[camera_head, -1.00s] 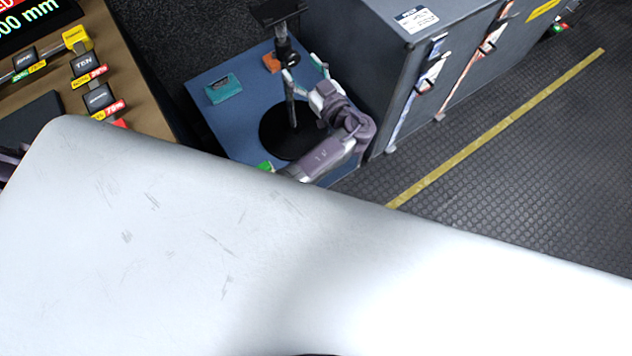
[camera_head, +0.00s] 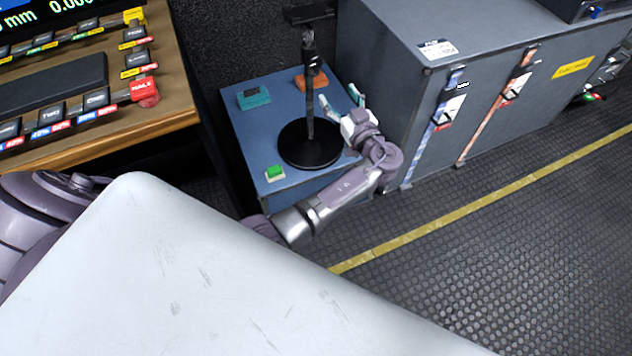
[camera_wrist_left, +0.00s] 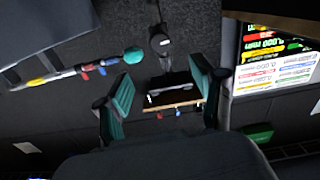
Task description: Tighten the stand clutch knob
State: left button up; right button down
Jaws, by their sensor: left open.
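A black stand with a round base (camera_head: 310,146) and an upright pole (camera_head: 309,98) stands on a blue-topped surface (camera_head: 243,120). A flat black plate (camera_head: 308,13) tops it. A dark collar (camera_head: 309,57) shows high on the pole; I cannot make out the clutch knob for certain. My left gripper (camera_head: 341,98) is open and empty, just right of the pole, at about mid-height in the picture. Its teal fingertips stand apart in the left wrist view (camera_wrist_left: 164,92), with a dark round part (camera_wrist_left: 160,43) beyond them that I cannot identify. My right gripper is not in view.
A teal box (camera_head: 254,97), an orange item (camera_head: 311,80) and a green-topped block (camera_head: 275,173) lie around the stand. A grey cabinet (camera_head: 400,95) rises close right of my gripper. A button console (camera_head: 90,95) is at left. Floor (camera_head: 480,240) is open at right.

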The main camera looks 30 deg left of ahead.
pick_arm(q)
jog(key=s+f+m+g+h, duration=0.1)
jog(key=s+f, duration=0.4)
jog(key=f, duration=0.5)
jog(key=s+f+m+g+h+p, duration=0.1)
jog(key=s+f+m+h, duration=0.3)
jog(key=f, duration=0.6)
jog(key=s+f+m+g+h+p, duration=0.1)
jog(key=s+f+m+g+h, duration=0.2)
jog(key=s+f, duration=0.3)
jog(key=shift+s+f+m, duration=0.35)
jog(key=shift+f+m, duration=0.45)
jog(key=shift+f, duration=1.4)
jog(key=shift+d, duration=0.1)
jog(key=s+f+m+g+h, duration=0.1)
jog(key=s+f, duration=0.4)
jog(key=s, duration=0.7)
jog(key=s+f+m+g+h+p, duration=0.1)
jog(key=s+f+g+h, duration=0.1)
jog(key=s, duration=1.1)
jog(key=s+f+m+g+h+p, duration=0.1)
jog(key=s+f+g+h, duration=0.1)
jog(key=s+f, duration=0.5)
jog(key=s+h, duration=0.1)
jog(key=s, duration=0.4)
jog(key=shift+s+d+f+m, duration=0.2)
jog(key=shift+s+f+m, duration=0.1)
jog(key=shift+s+m, duration=0.1)
